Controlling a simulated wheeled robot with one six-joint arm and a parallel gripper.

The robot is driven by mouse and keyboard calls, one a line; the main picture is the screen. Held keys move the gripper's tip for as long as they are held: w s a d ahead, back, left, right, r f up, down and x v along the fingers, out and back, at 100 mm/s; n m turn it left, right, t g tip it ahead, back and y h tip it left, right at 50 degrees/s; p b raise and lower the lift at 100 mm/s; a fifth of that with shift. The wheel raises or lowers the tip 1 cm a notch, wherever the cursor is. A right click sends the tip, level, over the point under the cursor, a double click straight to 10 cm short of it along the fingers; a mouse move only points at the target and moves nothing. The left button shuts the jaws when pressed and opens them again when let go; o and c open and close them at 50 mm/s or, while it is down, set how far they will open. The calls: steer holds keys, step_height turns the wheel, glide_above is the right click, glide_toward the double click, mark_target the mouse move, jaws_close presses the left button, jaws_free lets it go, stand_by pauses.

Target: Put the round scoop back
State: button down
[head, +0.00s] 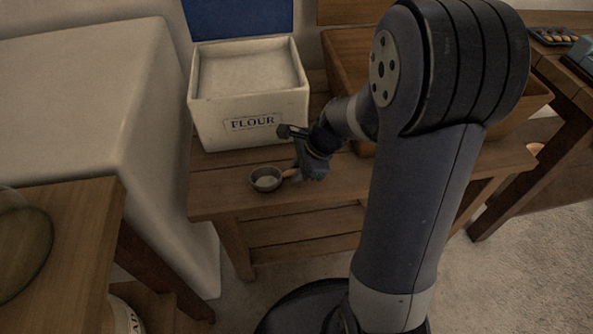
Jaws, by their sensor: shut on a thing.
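The round scoop (265,179) is a small metal cup with a short wooden handle. It is at the front of a low wooden bench, in front of the white flour bin. Its open top faces up, and a pale patch shows inside. My gripper (297,174) is shut on the handle, at the scoop's right side. The fingertips are small and partly hidden by the gripper body. I cannot tell whether the scoop touches the bench top or hangs just above it. The flour bin (246,122) is open, with pale contents filling it near the rim.
The wooden bench (215,205) has bare room left of the scoop. A wooden crate (340,60) stands right of the bin, partly behind my arm. A pale block-like unit (80,100) is at the left, and a wooden table (85,240) is at the front left.

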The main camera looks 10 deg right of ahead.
steer(key=shift+f, duration=0.1)
steer(key=c, duration=1.4)
jaws_free()
steer(key=shift+o, duration=0.2)
steer(key=p+v, duration=0.4)
steer(key=v, duration=0.8)
